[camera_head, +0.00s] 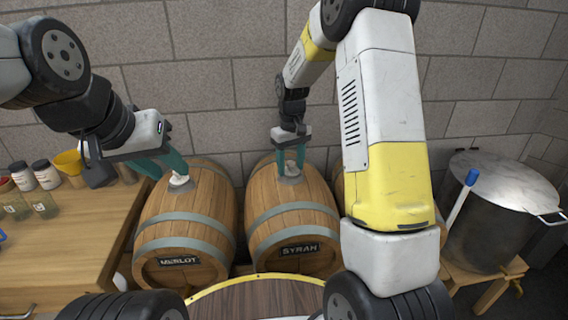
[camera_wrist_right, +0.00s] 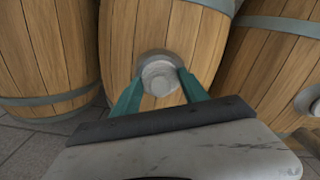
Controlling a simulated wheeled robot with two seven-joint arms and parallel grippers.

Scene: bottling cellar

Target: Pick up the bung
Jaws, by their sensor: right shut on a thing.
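A pale grey bung (camera_wrist_right: 160,79) sits at the round bunghole fitting on top of the Syrah barrel (camera_head: 292,215). My right gripper (camera_head: 291,165) points down over this barrel, its two teal fingers shut on the bung from both sides. In the right wrist view the bung lies between the fingertips; I cannot tell whether it is lifted at all. My left gripper (camera_head: 165,168) is above the Merlot barrel (camera_head: 185,217), its teal fingers apart. A whitish bung (camera_head: 179,181) on the Merlot barrel is close to those fingers, with no clear grip on it.
A wooden bench (camera_head: 65,255) at left carries jars, glasses and a yellow funnel (camera_head: 69,163). A third barrel is mostly hidden behind my right arm. A large steel pot (camera_head: 500,215) stands on a wooden stand at right. A round wooden top (camera_head: 260,298) is at the front.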

